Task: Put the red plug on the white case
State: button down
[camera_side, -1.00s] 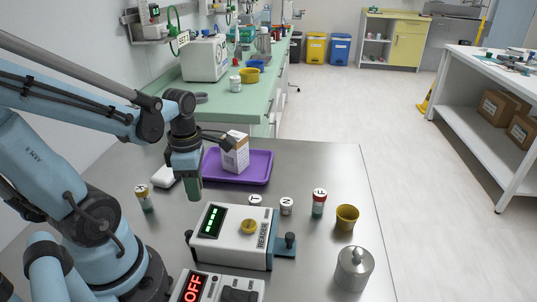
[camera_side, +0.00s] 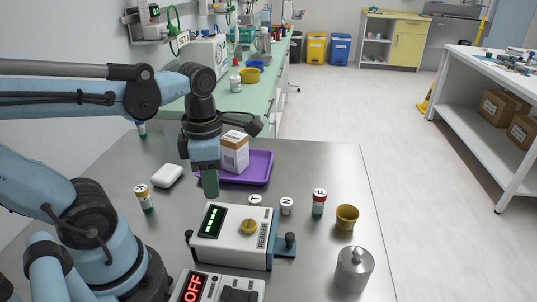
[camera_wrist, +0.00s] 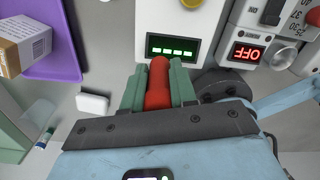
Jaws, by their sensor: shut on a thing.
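In the wrist view a red plug (camera_wrist: 158,85) stands between the green fingers of my gripper (camera_wrist: 158,92), which are shut on it. In the side view my gripper (camera_side: 209,185) hangs above the steel table, behind the reader box and in front of the purple tray; the plug cannot be made out there. The white case (camera_side: 166,176), a small rounded block, lies flat on the table to the left of my gripper. It also shows in the wrist view (camera_wrist: 92,103), left of the fingers and apart from them.
The reader (camera_side: 233,249) with a green display stands in front of my gripper. A purple tray (camera_side: 262,167) holds a carton (camera_side: 235,152). An X-marked vial (camera_side: 145,198), an F-marked vial (camera_side: 318,203), a yellow cup (camera_side: 346,217) and a steel jar (camera_side: 354,270) stand around.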

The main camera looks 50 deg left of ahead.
jog(key=w+a+r+n, duration=0.2)
jog(key=a+n, duration=0.2)
jog(key=a, duration=0.3)
jog(key=n, duration=0.3)
send_over(166, 171)
notch_tip(166, 171, down, 6)
jog(key=shift+f, duration=2.2)
jog(key=shift+f, duration=0.1)
jog(key=c, duration=0.9)
grip_release()
